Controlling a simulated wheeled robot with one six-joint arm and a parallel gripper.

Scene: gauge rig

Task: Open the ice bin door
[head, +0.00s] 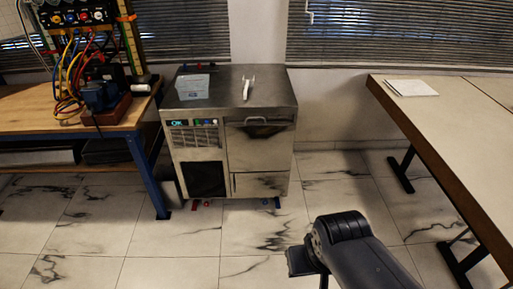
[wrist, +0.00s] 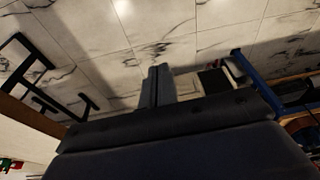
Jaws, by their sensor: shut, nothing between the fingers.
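The ice machine is a steel cabinet (head: 190,155) standing between two tables in the head view. Its ice bin door (head: 260,150) is the upper right front panel, with a bar handle (head: 258,121) along its top edge; the door looks shut. Part of the cabinet, with its dark grille (wrist: 214,81), shows upside down in the wrist view. My gripper (wrist: 158,86) is shut and empty in the wrist view, apart from the cabinet. In the head view my arm is at the lower right, well in front of the door; the fingertips are not clear there.
A scoop (head: 248,88) and a clear box (head: 195,87) lie on the cabinet top. A wooden bench (head: 140,113) with wired equipment stands left. A long table (head: 440,125) with papers (head: 412,88) stands right. The tiled floor (head: 170,240) before the cabinet is clear.

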